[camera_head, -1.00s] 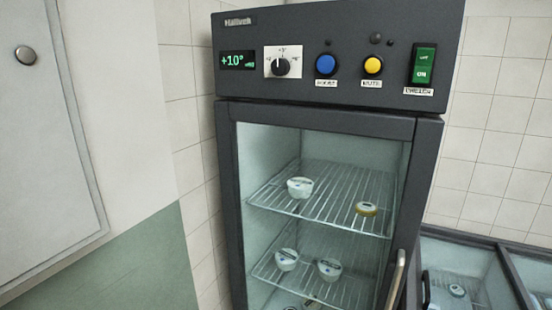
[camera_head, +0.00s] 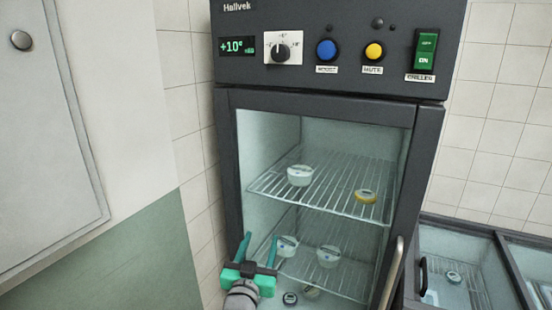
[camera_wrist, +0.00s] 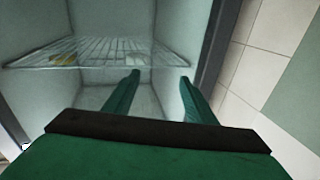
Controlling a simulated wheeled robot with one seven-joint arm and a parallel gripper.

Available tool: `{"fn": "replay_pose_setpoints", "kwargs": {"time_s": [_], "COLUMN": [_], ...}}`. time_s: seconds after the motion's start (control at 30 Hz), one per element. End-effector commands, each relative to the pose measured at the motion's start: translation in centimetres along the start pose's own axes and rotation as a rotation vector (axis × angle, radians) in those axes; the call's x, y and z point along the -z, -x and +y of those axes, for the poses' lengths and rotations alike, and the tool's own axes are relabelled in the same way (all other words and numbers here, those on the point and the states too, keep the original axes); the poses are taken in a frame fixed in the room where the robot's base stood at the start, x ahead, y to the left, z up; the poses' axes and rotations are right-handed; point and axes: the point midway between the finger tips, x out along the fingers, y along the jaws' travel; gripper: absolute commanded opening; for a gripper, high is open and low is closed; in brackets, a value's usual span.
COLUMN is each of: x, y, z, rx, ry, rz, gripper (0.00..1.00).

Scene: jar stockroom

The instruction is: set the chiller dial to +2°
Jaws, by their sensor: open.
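The chiller dial (camera_head: 282,52) is a black knob on a white plate at the upper left of the chiller's dark control panel. Its pointer looks turned roughly upward; the exact mark is too small to read. The green display (camera_head: 238,45) left of it reads about +10°. My gripper (camera_head: 259,248), green and open, is low at the left in front of the chiller's glass door, well below the dial. In the wrist view its two fingers (camera_wrist: 155,95) are apart with nothing between them, facing the chiller's inside and a wire shelf. The dial is not in the wrist view.
A blue boost button (camera_head: 326,49), yellow mute button (camera_head: 374,51) and green chiller switch (camera_head: 426,52), at ON, sit right of the dial. The door handle (camera_head: 391,273) is at the lower right. Jars stand on wire shelves (camera_head: 325,188). A grey cabinet door (camera_head: 45,130) stands left.

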Motion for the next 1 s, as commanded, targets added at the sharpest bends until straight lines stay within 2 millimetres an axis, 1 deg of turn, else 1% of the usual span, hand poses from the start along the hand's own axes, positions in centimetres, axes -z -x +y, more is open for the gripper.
{"fn": "replay_pose_setpoints", "kwargs": {"time_s": [0.03, 0.17, 0.2, 0.27, 0.3, 0.37, 0.4, 0.47, 0.5, 0.57, 0.6, 0.63, 0.77, 0.8, 1.0], "x": [2.3, 7.2, 8.7, 11.1, 12.7, 15.1, 16.8, 19.2, 20.9, 23.3, 24.9, 26.2, 31.5, 33.1, 40.9], "y": [-0.9, -2.8, -3.2, -3.8, -4.2, -4.6, -4.8, -5.0, -5.1, -5.2, -5.1, -5.1, -4.5, -4.3, -2.3], "z": [-0.6, -1.5, -1.8, -2.1, -2.4, -2.6, -2.8, -3.0, -3.1, -3.2, -3.3, -3.4, -3.4, -3.4, -2.8], "rx": [-0.010, -0.043, -0.052, -0.067, -0.077, -0.092, -0.101, -0.115, -0.123, -0.136, -0.144, -0.149, -0.174, -0.181, -0.209], "ry": [-0.020, -0.072, -0.090, -0.116, -0.136, -0.166, -0.186, -0.218, -0.242, -0.274, -0.299, -0.317, -0.399, -0.425, -0.564], "rz": [0.014, 0.032, 0.036, 0.043, 0.047, 0.054, 0.057, 0.062, 0.065, 0.068, 0.070, 0.072, 0.075, 0.076, 0.070], "gripper": [0.51, 0.51, 0.51, 0.51, 0.51, 0.51, 0.51, 0.51, 0.51, 0.51, 0.51, 0.51, 0.51, 0.51, 0.51]}}
